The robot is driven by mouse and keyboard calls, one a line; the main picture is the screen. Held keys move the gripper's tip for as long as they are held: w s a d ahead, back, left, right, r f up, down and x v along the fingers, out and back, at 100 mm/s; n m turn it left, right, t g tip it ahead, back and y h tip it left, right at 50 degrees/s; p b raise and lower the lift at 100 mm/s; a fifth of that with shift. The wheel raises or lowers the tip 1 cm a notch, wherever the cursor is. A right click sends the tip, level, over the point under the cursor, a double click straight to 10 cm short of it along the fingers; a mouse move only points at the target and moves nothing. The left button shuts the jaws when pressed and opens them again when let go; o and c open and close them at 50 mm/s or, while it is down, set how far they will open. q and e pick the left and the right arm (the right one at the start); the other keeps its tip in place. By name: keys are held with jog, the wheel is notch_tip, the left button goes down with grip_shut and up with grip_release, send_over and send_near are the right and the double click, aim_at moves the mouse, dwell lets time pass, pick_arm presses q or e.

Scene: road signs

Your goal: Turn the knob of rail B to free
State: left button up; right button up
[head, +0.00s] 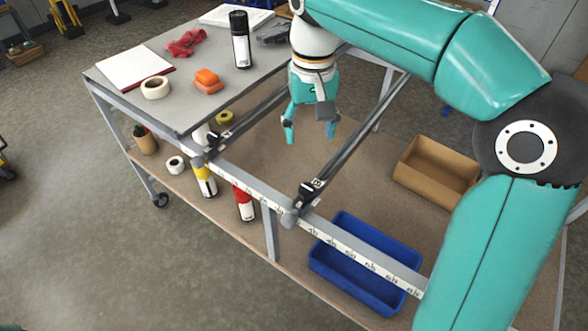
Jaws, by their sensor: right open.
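Two dark rails run back from the pale front bar of the table frame. The left rail (250,119) has a black knob block (212,141) at its front end. The right rail (362,130) has a black knob block (307,192) with a small pale marking at its front end. I cannot read which rail is B or how either knob is set. My right gripper (310,135) points down, open and empty, over the gap between the rails, behind both knobs and apart from them. My left gripper is out of view.
The front bar (345,240) carries a printed scale. Below stand a blue bin (330,271), a cardboard box (400,190) and several cans.

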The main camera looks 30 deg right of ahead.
aim_at(307, 187)
notch_tip(307, 187, down, 17)
jog(key=shift+r, duration=0.2)
dwell(0.4)
jog(key=c, duration=1.1)
jog(key=shift+c, duration=0.2)
